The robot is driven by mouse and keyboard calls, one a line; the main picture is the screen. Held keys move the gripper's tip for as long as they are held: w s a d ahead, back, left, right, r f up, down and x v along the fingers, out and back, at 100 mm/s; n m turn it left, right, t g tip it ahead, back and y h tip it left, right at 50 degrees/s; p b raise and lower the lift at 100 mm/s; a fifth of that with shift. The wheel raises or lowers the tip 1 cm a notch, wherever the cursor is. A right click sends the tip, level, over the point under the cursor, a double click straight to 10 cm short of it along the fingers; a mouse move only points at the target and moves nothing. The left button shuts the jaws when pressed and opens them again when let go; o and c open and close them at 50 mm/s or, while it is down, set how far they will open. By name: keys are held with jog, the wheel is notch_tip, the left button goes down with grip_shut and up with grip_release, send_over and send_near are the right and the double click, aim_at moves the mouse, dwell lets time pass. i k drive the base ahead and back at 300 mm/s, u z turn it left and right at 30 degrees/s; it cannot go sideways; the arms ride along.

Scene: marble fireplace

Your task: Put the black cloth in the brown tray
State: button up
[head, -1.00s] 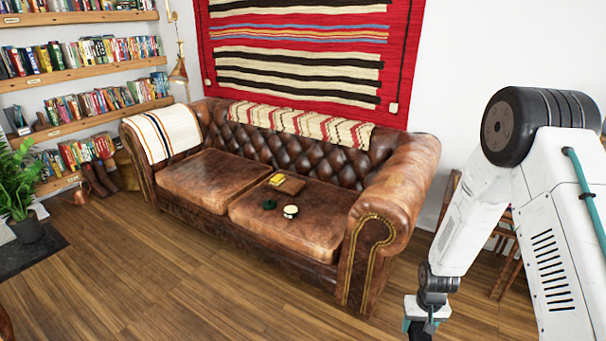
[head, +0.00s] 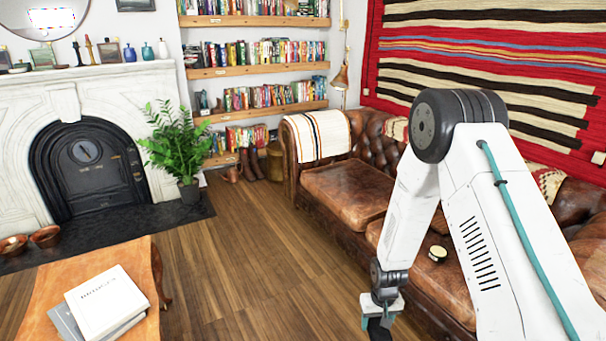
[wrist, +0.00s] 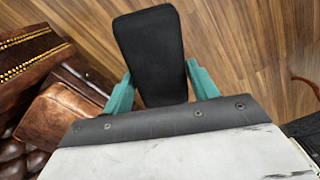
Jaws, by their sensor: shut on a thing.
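My gripper (wrist: 162,84) has its teal fingers on either side of the black cloth (wrist: 150,45), a flat dark rounded rectangle in the wrist view, and is shut on it above the wood floor. In the head view my gripper (head: 381,318) is low in the picture, in front of the sofa, with its lower end cut off by the frame edge. I cannot make out a brown tray now; my arm hides part of the sofa seat.
The brown leather sofa (head: 342,190) is at the right, with a small round pale-topped item (head: 437,253) on its seat. A wooden table (head: 45,300) with books (head: 107,302) stands at lower left. Open floor (head: 235,260) lies between. A plant (head: 178,145) stands by the fireplace (head: 90,165).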

aim_at(442, 225)
jog(key=u, duration=0.45)
jog(key=i, duration=2.8)
jog(key=z, duration=1.25)
jog(key=i, duration=0.75)
jog(key=z, duration=1.15)
jog(key=i, duration=0.25)
jog(key=z, duration=0.2)
